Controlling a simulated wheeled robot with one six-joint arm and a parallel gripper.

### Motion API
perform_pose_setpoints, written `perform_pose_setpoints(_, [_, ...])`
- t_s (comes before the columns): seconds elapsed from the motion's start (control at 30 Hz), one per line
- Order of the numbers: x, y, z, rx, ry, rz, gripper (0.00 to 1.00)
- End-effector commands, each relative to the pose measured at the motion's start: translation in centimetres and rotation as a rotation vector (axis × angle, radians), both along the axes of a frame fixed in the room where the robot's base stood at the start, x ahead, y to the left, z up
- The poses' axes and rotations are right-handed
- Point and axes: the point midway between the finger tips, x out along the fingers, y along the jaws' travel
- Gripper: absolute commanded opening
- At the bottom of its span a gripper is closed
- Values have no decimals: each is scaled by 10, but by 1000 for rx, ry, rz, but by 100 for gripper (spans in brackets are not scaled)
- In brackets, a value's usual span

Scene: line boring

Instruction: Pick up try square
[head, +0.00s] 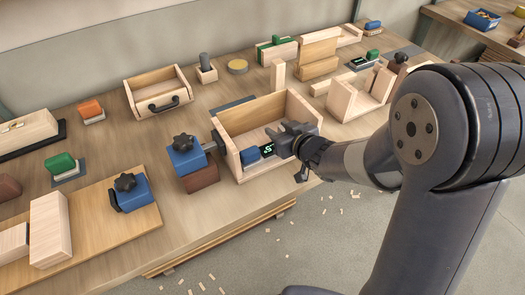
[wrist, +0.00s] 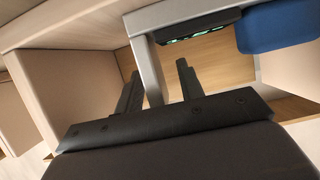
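A grey L-shaped metal piece (wrist: 149,65) lies inside an open wooden box (head: 227,122). It carries a dark display with green-lit digits (head: 267,150), and a blue block (head: 250,156) is beside it. I cannot tell for sure whether this is the try square. My gripper (head: 284,132) reaches down into the box from the right. In the wrist view its two dark fingers (wrist: 158,90) are apart, and the short grey leg stands between them. A gap shows at the right finger; the left finger is very close, contact unclear. My gripper hides part of the piece in the head view.
The box's wooden walls stand close around my gripper. A blue clamp (head: 185,157) with a black knob stands at the box's left. A second wooden frame (head: 345,100) is to the right. The bench front edge is near; bare bench shows at the left middle.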

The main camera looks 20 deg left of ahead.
Motion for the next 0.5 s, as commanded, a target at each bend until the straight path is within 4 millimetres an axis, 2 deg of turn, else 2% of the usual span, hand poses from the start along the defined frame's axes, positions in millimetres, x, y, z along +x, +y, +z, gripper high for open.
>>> perform_pose_setpoints(0.2, [0, 0, 0, 0, 0, 0, 36])
perform_pose_setpoints(0.5, [0, 0, 0, 0, 0, -1, 11])
